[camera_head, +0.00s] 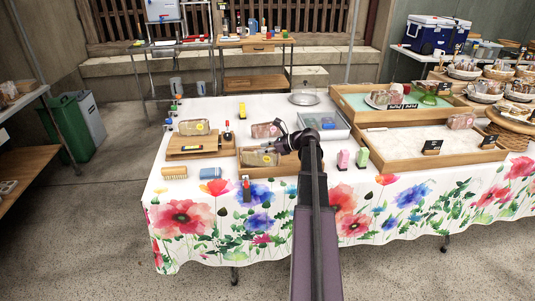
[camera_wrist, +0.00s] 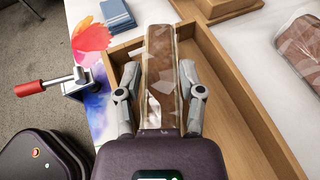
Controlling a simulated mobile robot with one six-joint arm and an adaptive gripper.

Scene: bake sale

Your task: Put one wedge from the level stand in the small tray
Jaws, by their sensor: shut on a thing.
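My gripper (camera_head: 283,149) is shut on a clear-wrapped brown wedge (camera_wrist: 160,75), its fingers along both long sides in the wrist view. In the head view the held wedge (camera_head: 258,158) shows over the small wooden tray. In the wrist view it lies over the open inside of the tray (camera_wrist: 240,105); I cannot tell whether it touches the floor. A low wooden stand (camera_head: 192,146) is left of the tray, with another wrapped wedge (camera_head: 194,127) at its back. A further wrapped wedge (camera_head: 267,130) is behind the tray, also in the wrist view (camera_wrist: 305,45).
A red-handled clamp (camera_wrist: 45,86) sits at the table's front edge beside the tray. A pink bottle (camera_head: 343,159) and a green bottle (camera_head: 362,157) stand right of the tray. A large wooden tray (camera_head: 372,167) fills the right.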

